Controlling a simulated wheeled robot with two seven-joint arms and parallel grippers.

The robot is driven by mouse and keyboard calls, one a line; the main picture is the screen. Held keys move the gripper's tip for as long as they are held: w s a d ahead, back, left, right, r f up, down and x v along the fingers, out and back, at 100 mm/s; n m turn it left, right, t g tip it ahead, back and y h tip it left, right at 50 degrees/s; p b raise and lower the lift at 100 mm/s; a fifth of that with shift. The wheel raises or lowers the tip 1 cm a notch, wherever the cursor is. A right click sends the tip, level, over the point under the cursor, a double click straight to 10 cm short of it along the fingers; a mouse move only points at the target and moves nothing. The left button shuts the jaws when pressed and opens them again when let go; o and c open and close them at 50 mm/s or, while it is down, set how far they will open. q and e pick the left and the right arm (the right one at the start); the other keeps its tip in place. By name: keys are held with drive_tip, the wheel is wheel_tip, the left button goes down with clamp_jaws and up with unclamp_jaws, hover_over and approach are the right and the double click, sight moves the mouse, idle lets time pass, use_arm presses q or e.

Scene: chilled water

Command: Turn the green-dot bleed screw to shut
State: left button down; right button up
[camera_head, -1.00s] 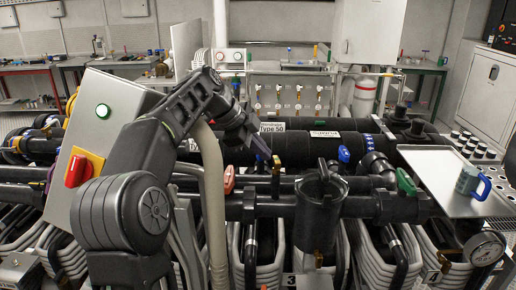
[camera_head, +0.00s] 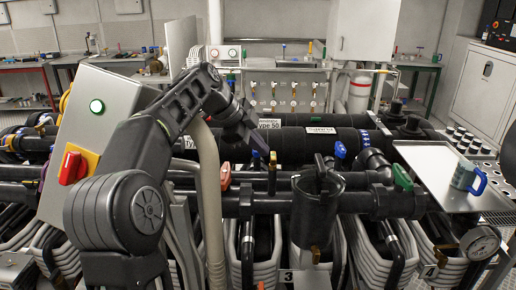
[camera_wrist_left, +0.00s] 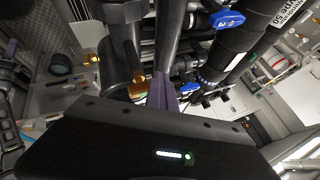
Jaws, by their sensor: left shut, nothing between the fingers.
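My left gripper (camera_head: 259,148) reaches over the black pipes from the left. Its dark, purplish fingers are shut and empty, pointing down and right. A slim brass fitting (camera_head: 272,177) stands upright on the pipe just right of and below the fingertips; I cannot tell whether they touch. In the left wrist view the shut fingers (camera_wrist_left: 161,90) show beyond the dark gripper body, with a brass piece (camera_wrist_left: 137,91) just to their left. Another brass fitting (camera_head: 316,255) sits low under the black pot (camera_head: 317,207). I cannot make out a green dot on either fitting.
Around the fingers are a red-orange handle (camera_head: 225,176), a blue handle (camera_head: 340,150) and a green handle (camera_head: 402,177). A grey control box (camera_head: 108,130) with a red switch stands left. A metal tray (camera_head: 430,180) with a mug (camera_head: 467,177) lies right.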

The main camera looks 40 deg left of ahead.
use_arm(q)
drive_tip(key=shift+w+d+f, duration=0.1)
drive_tip(key=shift+d+f, duration=0.05)
drive_tip(key=shift+d, duration=0.65)
wheel_tip(320, 180, up, 10)
drive_tip(key=a+p, duration=0.1)
drive_tip(key=p, duration=0.4)
drive_tip(key=shift+a+r, duration=0.2)
drive_tip(key=shift+a, duration=0.15)
